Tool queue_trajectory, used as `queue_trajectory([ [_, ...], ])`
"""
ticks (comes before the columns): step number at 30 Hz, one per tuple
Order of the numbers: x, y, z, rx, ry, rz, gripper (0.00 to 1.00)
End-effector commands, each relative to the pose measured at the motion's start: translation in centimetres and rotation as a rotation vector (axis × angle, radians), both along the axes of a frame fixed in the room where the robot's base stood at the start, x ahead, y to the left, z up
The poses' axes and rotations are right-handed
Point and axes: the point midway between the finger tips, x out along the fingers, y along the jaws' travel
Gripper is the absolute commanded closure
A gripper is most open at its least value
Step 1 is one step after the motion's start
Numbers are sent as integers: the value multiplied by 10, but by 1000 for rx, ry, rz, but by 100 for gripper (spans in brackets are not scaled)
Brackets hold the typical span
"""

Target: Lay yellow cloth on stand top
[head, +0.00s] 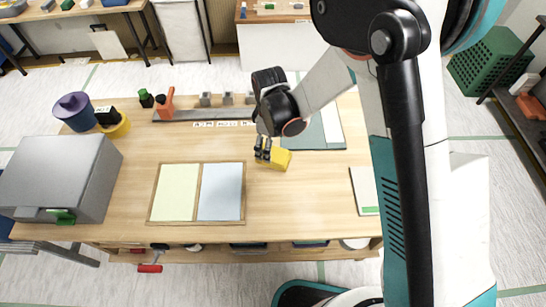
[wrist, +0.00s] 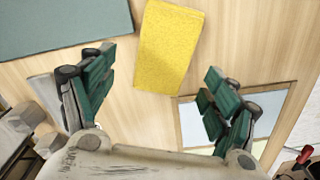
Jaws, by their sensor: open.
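The yellow cloth (head: 281,161) lies on the wooden worktable, right of its middle, as a flat yellow rectangle. It also shows in the wrist view (wrist: 168,45), at the top centre, beyond the fingertips. My gripper (head: 263,152) is just above the table at the cloth's left end. In the wrist view my gripper (wrist: 158,88) has its green-padded fingers spread wide with nothing between them. The cloth is apart from both fingers there. I cannot tell which thing is the stand.
The worktable (head: 140,178) holds a grey metal box (head: 55,178) at left, a framed two-panel board (head: 197,192) in front, and a grey-green sheet (head: 312,133) behind the cloth. A rail with tools (head: 205,114) runs along the back. Bare wood lies right of the board.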

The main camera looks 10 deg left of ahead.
Motion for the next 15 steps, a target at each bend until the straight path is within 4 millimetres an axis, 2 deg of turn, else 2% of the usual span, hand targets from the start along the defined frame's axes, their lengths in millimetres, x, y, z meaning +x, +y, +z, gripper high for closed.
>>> queue_trajectory([
  [9, -2, 4, -44, 0, 0, -1, 20],
  [15, -3, 4, -48, 0, 0, -1, 20],
])
